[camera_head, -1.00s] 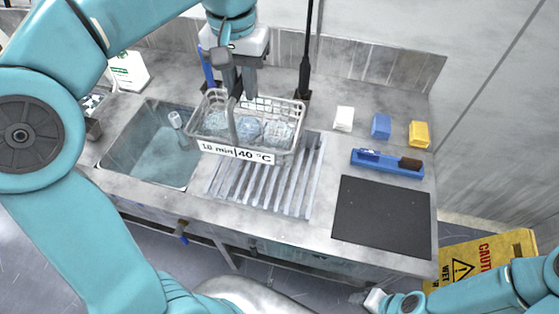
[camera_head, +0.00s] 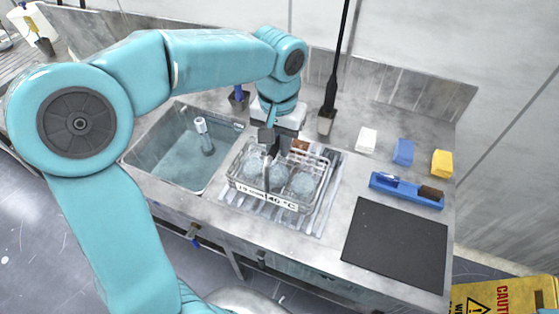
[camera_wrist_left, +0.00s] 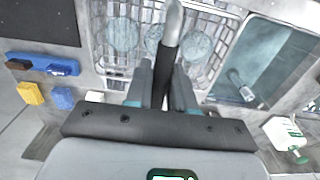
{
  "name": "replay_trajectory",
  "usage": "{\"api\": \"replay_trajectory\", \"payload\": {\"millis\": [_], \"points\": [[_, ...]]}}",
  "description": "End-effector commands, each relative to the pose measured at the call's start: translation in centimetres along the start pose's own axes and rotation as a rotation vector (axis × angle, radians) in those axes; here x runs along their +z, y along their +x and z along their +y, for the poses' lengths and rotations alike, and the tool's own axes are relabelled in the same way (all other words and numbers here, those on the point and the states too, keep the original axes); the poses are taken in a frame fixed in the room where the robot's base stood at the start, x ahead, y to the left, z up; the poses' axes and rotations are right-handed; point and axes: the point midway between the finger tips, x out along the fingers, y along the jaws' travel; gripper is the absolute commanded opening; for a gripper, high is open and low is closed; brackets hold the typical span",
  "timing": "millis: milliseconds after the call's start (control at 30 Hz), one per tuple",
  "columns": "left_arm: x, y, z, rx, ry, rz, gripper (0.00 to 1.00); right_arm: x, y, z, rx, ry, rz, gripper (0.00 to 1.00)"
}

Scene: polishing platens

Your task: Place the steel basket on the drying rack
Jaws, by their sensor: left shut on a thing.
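The steel basket (camera_head: 300,205) is a wire basket with a white label and round glassy pieces inside. It is over the ribbed drying rack (camera_head: 328,200), roughly level, with ribs showing around it. I cannot tell whether its bottom touches the rack. My left gripper (camera_head: 268,142) is above it, shut on its upright handle. In the left wrist view the fingers (camera_wrist_left: 155,88) clasp the dark part of the handle, with the basket (camera_wrist_left: 225,40) beyond. My right gripper is out of view.
A sink (camera_head: 170,160) with water lies left of the rack. A black mat (camera_head: 397,245) and a blue tray (camera_head: 407,190) with a brush lie right. White (camera_head: 366,139), blue (camera_head: 403,151) and yellow (camera_head: 442,163) blocks stand behind. A dark pole (camera_head: 337,65) rises behind the rack.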

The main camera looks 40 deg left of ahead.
Motion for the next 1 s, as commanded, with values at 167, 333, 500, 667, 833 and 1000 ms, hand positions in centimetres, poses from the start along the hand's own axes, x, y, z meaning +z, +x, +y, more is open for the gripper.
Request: {"api": "replay_trajectory", "payload": {"millis": [167,333,500,667,833,1000], "points": [[-0.1,1.7,0.1,0.001,-0.002,0.003,0.0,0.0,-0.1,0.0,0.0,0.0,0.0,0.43],[0.0,3.8,0.2,0.0,-0.001,-0.001,0.0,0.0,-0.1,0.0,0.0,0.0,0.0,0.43],[0.0,5.9,0.2,0.0,0.0,0.001,0.0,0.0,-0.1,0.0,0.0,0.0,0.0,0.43],[-0.1,6.1,0.2,0.002,-0.001,0.004,0.0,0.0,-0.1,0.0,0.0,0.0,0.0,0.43],[-0.1,6.2,0.2,0.001,-0.001,0.004,0.0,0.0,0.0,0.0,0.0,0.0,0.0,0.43],[0.0,6.5,0.2,0.001,0.0,0.001,0.43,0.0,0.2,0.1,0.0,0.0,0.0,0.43]]}}
